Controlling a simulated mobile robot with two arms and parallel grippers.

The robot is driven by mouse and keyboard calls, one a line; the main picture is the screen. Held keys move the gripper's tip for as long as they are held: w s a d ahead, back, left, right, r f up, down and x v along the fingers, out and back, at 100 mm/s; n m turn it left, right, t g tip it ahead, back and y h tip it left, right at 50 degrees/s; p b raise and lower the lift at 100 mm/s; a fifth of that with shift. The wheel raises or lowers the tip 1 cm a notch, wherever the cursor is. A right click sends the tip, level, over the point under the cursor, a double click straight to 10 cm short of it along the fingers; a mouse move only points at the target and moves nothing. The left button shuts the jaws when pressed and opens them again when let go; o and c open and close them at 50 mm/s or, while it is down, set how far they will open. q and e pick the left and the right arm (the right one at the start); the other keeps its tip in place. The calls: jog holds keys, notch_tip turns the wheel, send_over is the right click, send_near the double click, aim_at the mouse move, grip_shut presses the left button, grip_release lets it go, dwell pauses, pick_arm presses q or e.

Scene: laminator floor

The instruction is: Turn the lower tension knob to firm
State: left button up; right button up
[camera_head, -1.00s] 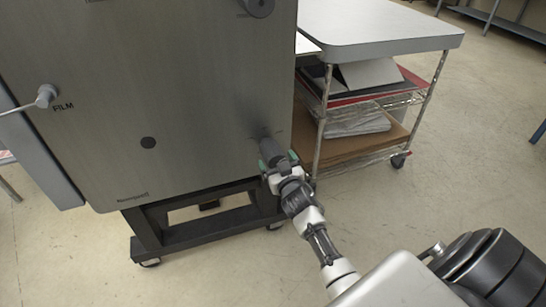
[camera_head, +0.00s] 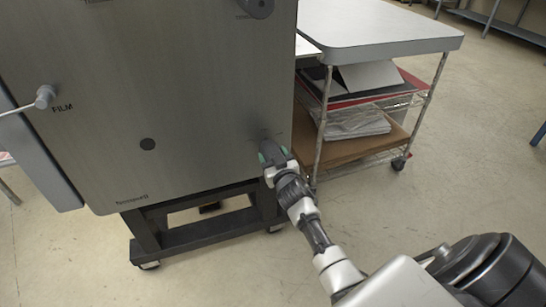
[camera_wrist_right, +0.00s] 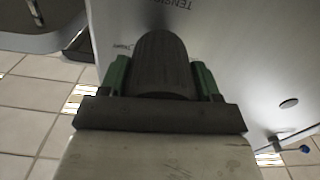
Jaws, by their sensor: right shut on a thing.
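The lower tension knob (camera_wrist_right: 163,62) is a dark grey ribbed cylinder on the metal side panel of the laminator (camera_head: 190,90). In the right wrist view it sits between the two green-padded fingers of my right gripper (camera_wrist_right: 162,80), which is shut on it. Part of the lettering "TENSION" shows on the panel beside the knob; the rest is hidden. In the head view my right gripper (camera_head: 274,156) is at the panel's lower right corner and covers most of the knob. My left gripper is not in view.
Another dark knob (camera_head: 257,7) is higher on the panel. A film lever (camera_head: 44,97) sticks out at the left. A wheeled cart (camera_head: 385,45) with papers on its shelves stands close on the right. The black stand (camera_head: 205,232) is below the panel.

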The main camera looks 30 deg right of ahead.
jog(key=shift+n, duration=1.2)
jog(key=n, duration=0.4)
jog(key=shift+b, duration=0.35)
jog(key=n, duration=0.6)
jog(key=shift+b, duration=0.35)
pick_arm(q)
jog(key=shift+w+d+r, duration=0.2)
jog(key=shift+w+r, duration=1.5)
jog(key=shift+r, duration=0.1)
pick_arm(e)
jog(key=shift+n, duration=0.7)
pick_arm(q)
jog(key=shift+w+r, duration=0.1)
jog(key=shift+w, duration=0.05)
pick_arm(e)
jog(key=o, duration=0.9)
